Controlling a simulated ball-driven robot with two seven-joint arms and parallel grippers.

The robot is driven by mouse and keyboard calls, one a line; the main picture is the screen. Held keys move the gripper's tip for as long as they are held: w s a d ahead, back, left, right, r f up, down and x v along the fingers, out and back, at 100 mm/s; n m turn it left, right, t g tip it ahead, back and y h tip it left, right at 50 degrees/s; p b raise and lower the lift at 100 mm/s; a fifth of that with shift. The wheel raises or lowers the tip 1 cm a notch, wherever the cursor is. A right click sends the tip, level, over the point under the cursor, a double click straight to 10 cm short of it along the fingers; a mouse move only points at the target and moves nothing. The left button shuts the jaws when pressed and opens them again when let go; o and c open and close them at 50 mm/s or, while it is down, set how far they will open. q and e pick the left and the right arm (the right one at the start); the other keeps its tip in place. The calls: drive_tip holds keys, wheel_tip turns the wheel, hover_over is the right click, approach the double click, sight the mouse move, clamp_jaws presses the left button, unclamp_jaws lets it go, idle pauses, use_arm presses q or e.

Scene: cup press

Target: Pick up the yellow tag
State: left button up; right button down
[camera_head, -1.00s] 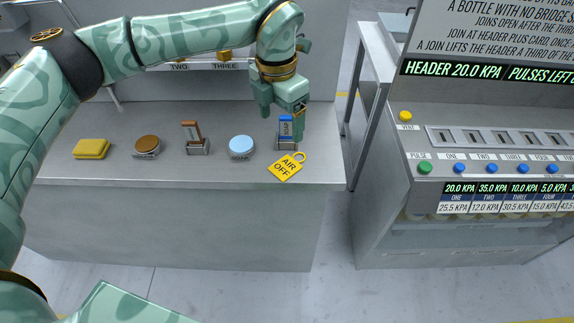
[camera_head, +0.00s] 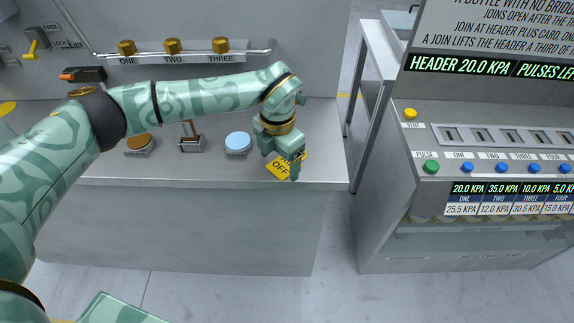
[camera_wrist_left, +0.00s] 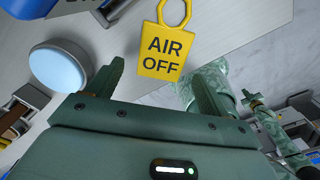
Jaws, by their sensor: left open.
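The yellow tag (camera_head: 277,169), printed AIR OFF with a ring at one end, lies at the front right edge of the grey counter. In the head view my left gripper (camera_head: 291,167) is over it and hides part of it. In the left wrist view the whole lettered plate of the tag (camera_wrist_left: 163,52) shows, its ring at the top edge. There my left gripper (camera_wrist_left: 158,72) is open, with a finger at each side of the tag's lower end. I cannot tell whether the fingers touch it.
On the counter (camera_head: 215,172) are a light blue round button (camera_head: 238,141), a brown round button (camera_head: 138,143) and a small lever switch (camera_head: 189,137). A control panel with a yellow vent button (camera_head: 410,114) stands at the right, across a floor gap.

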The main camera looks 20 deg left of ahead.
use_arm(q)
drive_tip(key=shift+f, duration=0.65)
drive_tip(key=shift+r, duration=0.1)
drive_tip(key=c, duration=1.1)
